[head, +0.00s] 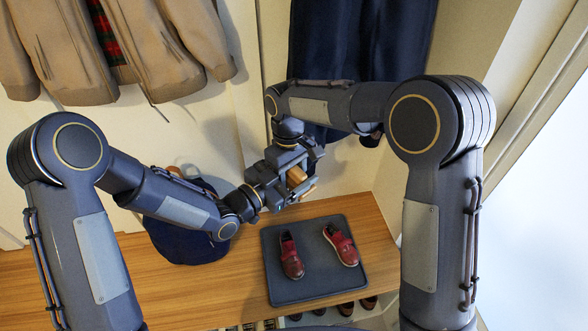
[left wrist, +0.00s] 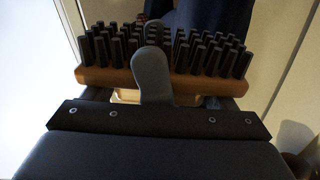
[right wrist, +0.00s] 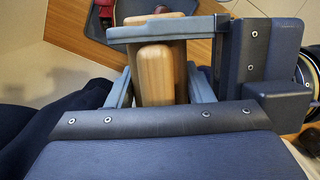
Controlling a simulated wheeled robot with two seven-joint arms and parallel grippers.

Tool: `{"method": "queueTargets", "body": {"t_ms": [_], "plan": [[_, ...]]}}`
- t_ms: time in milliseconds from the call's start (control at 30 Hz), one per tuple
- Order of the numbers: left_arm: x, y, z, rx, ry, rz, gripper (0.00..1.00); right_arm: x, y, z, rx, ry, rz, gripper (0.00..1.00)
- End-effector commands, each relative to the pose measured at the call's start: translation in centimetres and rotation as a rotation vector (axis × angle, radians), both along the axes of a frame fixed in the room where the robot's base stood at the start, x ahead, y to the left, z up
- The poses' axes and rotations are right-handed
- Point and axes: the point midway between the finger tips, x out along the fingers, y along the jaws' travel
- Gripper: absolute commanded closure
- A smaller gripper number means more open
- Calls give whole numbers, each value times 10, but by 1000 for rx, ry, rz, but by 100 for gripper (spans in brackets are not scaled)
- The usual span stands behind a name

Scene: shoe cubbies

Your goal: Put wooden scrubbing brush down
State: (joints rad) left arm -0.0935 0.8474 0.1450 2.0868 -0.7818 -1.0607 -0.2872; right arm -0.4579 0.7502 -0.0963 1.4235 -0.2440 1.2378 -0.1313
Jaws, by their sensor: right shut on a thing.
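The wooden scrubbing brush (head: 297,176) is held above the bench, where my two grippers meet, and is partly hidden by them. My right gripper (right wrist: 160,78) is shut on the brush's tan wooden body (right wrist: 155,65). In the left wrist view, the brush (left wrist: 205,85) shows its dark bristles upward, and one finger of my right gripper (left wrist: 152,78) crosses its middle. My left gripper (head: 290,184) reaches in from the left close to the brush. Its fingers look wide apart, near the two ends of the brush; contact is unclear.
A wooden bench (head: 225,275) runs below. A dark tray (head: 318,285) on it holds a red left-hand shoe (head: 290,256) and a red right-hand shoe (head: 341,243). A dark blue bag (head: 185,240) sits left. Coats (head: 160,45) hang behind. More shoes are beneath. Bare bench lies left of the tray.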

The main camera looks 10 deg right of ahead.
Motion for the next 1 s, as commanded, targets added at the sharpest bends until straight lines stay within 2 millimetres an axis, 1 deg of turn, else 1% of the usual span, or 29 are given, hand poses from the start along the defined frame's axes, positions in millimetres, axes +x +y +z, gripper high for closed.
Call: {"method": "queueTargets", "body": {"t_ms": [33, 100, 133, 167, 333, 567, 667, 767, 867, 1000], "plan": [[-3, -2, -2, 5, 4, -9, 38, 2, 1, 2, 3, -9, 0, 89], [-4, -2, -2, 6, 4, -11, 47, 3, 1, 2, 4, -11, 0, 89], [-4, -2, -2, 6, 4, -12, 48, 3, 1, 2, 3, -11, 0, 89], [-4, -3, -2, 5, 3, -12, 48, 3, 1, 2, 4, -12, 0, 50], [-4, -2, -1, 4, 3, -11, 48, 3, 0, 2, 3, -10, 0, 28], [-3, -2, 0, 2, 0, -9, 48, 1, 1, 1, 2, -6, 1, 28], [-2, -2, 0, 1, -2, -8, 48, 2, 1, 6, 4, -6, 2, 28], [-2, -2, 0, 1, -2, -8, 48, 4, 2, 19, 6, -9, 2, 28], [-2, -2, 0, 2, 0, -8, 48, 7, 3, 39, 6, -12, 1, 28], [-3, -2, -1, 3, 1, -9, 48, 11, 3, 70, 7, -15, 0, 28]]}}
